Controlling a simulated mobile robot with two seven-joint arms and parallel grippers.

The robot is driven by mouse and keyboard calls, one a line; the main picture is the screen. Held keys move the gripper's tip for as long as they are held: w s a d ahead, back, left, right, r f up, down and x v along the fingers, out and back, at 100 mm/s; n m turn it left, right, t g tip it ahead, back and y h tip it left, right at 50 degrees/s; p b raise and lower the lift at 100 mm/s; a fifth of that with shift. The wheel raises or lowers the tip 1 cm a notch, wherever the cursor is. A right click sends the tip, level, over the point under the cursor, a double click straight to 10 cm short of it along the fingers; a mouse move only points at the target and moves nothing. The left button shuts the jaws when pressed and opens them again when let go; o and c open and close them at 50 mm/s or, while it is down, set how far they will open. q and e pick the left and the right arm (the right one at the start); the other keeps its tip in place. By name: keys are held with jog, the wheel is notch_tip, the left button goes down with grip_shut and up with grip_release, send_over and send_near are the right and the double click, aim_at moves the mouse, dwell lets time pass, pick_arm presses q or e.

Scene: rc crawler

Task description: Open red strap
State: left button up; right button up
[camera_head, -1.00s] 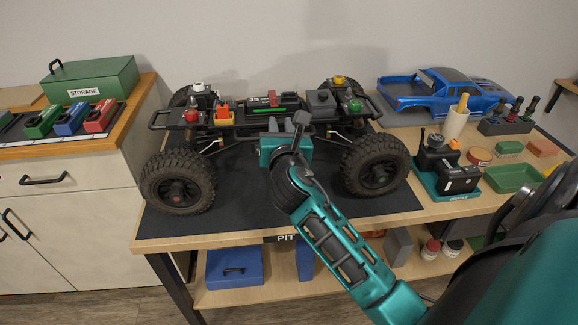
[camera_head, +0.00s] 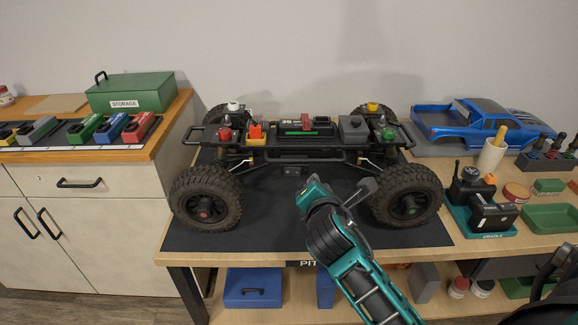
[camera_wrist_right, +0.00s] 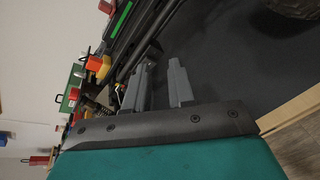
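The red strap (camera_head: 306,121) appears as a small red upright piece on the battery tray in the middle of the crawler chassis (camera_head: 275,156), above a green strip. In the right wrist view a red piece (camera_wrist_right: 105,6) shows at the top edge, near a green strip (camera_wrist_right: 121,18). My right gripper (camera_head: 352,188) is in front of the chassis, low over the black mat near the right front wheel, apart from the strap. In the wrist view its two grey fingers (camera_wrist_right: 160,66) stand apart with nothing between them. My left gripper is not in view.
The crawler stands on a black mat (camera_head: 260,236) on the bench. Red, orange, yellow and green capped parts sit on the chassis around the tray. A radio in a teal cradle (camera_head: 486,229), a green tray (camera_head: 553,217) and a blue body shell (camera_head: 470,122) are to the right.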

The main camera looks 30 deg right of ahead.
jog(key=s+a+f+m+y, duration=0.4)
jog(key=s+a+f+m, duration=0.3)
jog(key=f+m, duration=0.2)
jog(key=s+a+f+m+g+y, duration=0.1)
jog(key=s+a+f+m+y, duration=0.4)
jog(key=s+a+f+m, duration=0.3)
jog(key=shift+a+f+m+g+y, duration=0.3)
jog(key=shift+f+m, duration=0.5)
jog(key=shift+f, duration=0.1)
